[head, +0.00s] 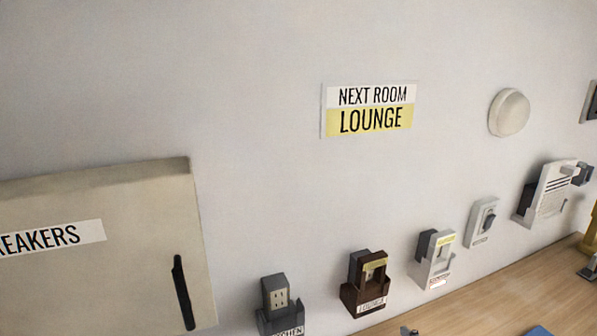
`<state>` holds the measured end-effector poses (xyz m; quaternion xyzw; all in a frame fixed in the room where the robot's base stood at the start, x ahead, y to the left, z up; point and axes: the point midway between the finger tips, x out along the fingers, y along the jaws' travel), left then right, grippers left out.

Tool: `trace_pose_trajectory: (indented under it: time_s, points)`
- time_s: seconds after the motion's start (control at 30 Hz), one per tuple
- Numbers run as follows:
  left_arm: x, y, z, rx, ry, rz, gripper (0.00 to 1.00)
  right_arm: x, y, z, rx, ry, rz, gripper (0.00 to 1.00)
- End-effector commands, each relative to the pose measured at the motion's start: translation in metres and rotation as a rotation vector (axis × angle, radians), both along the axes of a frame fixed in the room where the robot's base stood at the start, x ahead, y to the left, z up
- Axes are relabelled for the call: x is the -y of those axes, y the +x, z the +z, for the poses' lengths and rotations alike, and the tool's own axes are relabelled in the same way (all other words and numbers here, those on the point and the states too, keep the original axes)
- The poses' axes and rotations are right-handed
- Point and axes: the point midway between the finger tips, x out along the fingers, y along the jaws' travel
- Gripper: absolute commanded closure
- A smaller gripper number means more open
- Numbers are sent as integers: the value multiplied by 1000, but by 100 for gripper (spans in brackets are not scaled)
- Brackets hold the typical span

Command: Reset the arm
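Neither of my grippers can be made out in the head view, and no arm of mine clearly shows. The view is filled by a pale wall (260,60) with fittings on it. A sign (369,108) on the wall reads "NEXT ROOM LOUNGE". A grey wall box (279,305) labelled "KITCHEN" is cut by the lower edge. A dark brown box (367,283) labelled "LOUNGE" is right of it. A white box (437,258) with a yellow label and a pale switch plate (483,222) follow to the right.
A beige breaker cabinet (110,250) with a dark handle is at left. A round white fixture (509,112) and a vented white unit (550,192) are at right. A wooden surface (540,290) runs below, with a blue item (538,331) and a yellow object (591,240) at its edges.

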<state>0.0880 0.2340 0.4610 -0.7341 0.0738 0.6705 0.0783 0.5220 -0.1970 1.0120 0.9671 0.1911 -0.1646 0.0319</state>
Motion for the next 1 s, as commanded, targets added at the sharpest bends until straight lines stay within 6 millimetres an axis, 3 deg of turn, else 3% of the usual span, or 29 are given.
trace_pose_trajectory:
  time_s: [0.03,0.1,0.23,0.4,0.67,1.0]
  points:
    - [0,0,0,0,0,0,60,-9,-24,-24,-95,-27,1,16]
    - [0,0,0,1,0,0,60,-16,-56,-53,-223,-76,-9,16]
    - [0,0,0,1,0,0,60,-15,-112,-90,-434,-153,-50,16]
    - [0,0,0,1,0,0,60,-7,-173,-115,-641,-220,-117,16]
    - [0,0,0,1,0,0,60,9,-253,-127,-900,-284,-230,16]
    - [0,0,-3,0,0,1,60,6,-233,-222,-924,-296,-215,16]
